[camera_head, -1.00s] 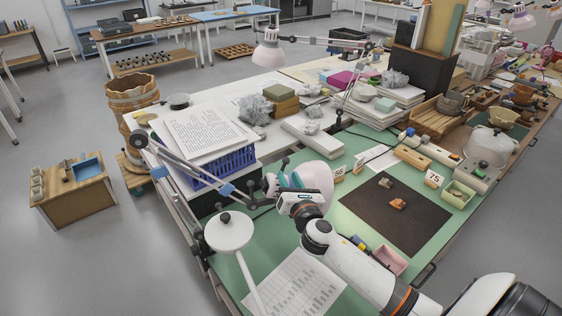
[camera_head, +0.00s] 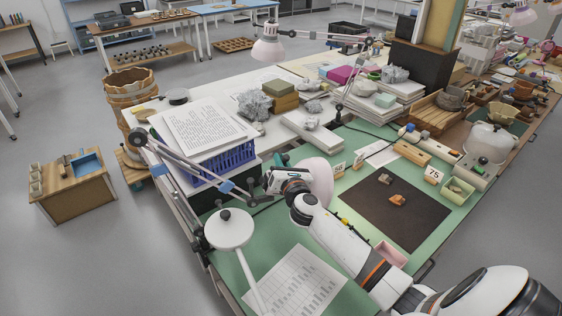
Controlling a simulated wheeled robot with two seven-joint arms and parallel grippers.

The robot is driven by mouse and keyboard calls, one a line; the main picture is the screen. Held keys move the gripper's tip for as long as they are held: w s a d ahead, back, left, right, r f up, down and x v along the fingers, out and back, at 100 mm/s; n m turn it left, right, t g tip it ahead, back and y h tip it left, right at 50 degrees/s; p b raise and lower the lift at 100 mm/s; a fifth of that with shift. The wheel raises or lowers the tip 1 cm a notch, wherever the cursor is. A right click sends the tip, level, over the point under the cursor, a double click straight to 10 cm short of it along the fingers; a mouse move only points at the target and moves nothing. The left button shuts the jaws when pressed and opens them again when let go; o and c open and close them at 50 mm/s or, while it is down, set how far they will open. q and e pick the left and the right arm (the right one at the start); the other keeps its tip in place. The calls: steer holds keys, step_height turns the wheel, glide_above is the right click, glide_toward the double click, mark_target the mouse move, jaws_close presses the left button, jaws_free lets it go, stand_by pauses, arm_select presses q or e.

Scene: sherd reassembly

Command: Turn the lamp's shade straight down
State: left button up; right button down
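The lamp's pale pink shade (camera_head: 319,181) hangs over the green mat at the end of a jointed arm (camera_head: 190,165) that comes in from the left. Its left part is hidden behind my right gripper (camera_head: 277,166), so I cannot read its exact tilt. My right gripper is at the shade's left side, with a bit of teal finger showing. Whether it touches the shade, and whether its fingers are open or shut, I cannot tell. My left gripper is not in view.
A white round disc (camera_head: 229,229) on a stalk stands at front left. A blue crate (camera_head: 222,163) with papers lies behind the lamp arm. A dark mat (camera_head: 385,222) with sherds (camera_head: 397,200) lies to the right, near a pink tray (camera_head: 391,255). Another pink lamp (camera_head: 268,49) stands behind.

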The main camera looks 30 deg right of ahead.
steer(key=shift+d+f, duration=0.1)
steer(key=shift+d, duration=0.05)
steer(key=shift+s+d+f+m+b, duration=0.25)
steer(key=shift+d+f+m+b, duration=0.15)
steer(key=shift+d+m+b, duration=0.35)
steer(key=shift+s+d+f+m+b, duration=0.35)
steer(key=shift+d+f+m+b, duration=0.75)
steer(key=shift+f+m+b, duration=0.8)
steer(key=shift+s+d+f+m+b, duration=0.35)
steer(key=shift+d+f+m+b, duration=0.95)
steer(key=shift+m, duration=1.05)
steer(key=shift+s+d+f+m+b, duration=0.35)
steer(key=shift+d+f+m+b, duration=0.55)
steer(key=shift+f+m+b, duration=1.05)
steer(key=c, duration=1.5)
jaws_free()
